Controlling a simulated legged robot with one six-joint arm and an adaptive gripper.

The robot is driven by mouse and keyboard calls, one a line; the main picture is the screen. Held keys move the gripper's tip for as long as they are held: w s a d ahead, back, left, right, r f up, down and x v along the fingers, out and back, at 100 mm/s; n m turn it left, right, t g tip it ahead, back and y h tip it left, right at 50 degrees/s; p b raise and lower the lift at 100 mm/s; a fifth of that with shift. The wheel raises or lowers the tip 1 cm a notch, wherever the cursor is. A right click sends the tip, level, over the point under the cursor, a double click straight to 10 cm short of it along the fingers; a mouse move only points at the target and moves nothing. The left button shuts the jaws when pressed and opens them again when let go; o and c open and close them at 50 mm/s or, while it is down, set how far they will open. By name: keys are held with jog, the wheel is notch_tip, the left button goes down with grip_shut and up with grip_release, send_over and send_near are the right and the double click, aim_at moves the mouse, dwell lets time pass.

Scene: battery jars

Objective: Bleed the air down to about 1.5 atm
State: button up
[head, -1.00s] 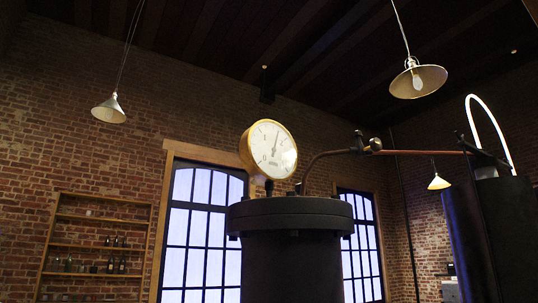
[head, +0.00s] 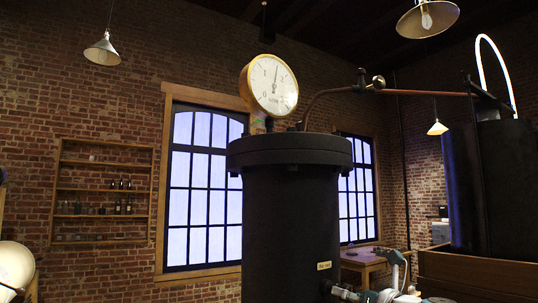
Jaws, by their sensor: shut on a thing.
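A dark cylindrical jar (head: 290,215) with a thick flanged lid stands in the middle of the head view. A brass-rimmed round gauge (head: 272,86) stands on its lid. Its dark needle points almost straight up, slightly right, between the marks that look like 1 and 2; the exact reading is too small to tell. A small pale label (head: 324,266) is low on the jar. My gripper (head: 331,288) is at the bottom edge beside the jar's lower right side. It appears shut on a small dark valve fitting (head: 325,286) there, partly hidden and cut off.
A copper pipe (head: 425,93) with a cock (head: 378,82) runs from the lid to a second dark jar (head: 488,185) in a wooden crate (head: 480,272) at right. A wooden table (head: 360,260) stands behind. A lamp (head: 428,18) hangs at upper right.

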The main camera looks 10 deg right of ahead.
jog(key=o, duration=1.3)
jog(key=shift+w, duration=0.1)
jog(key=v, duration=0.5)
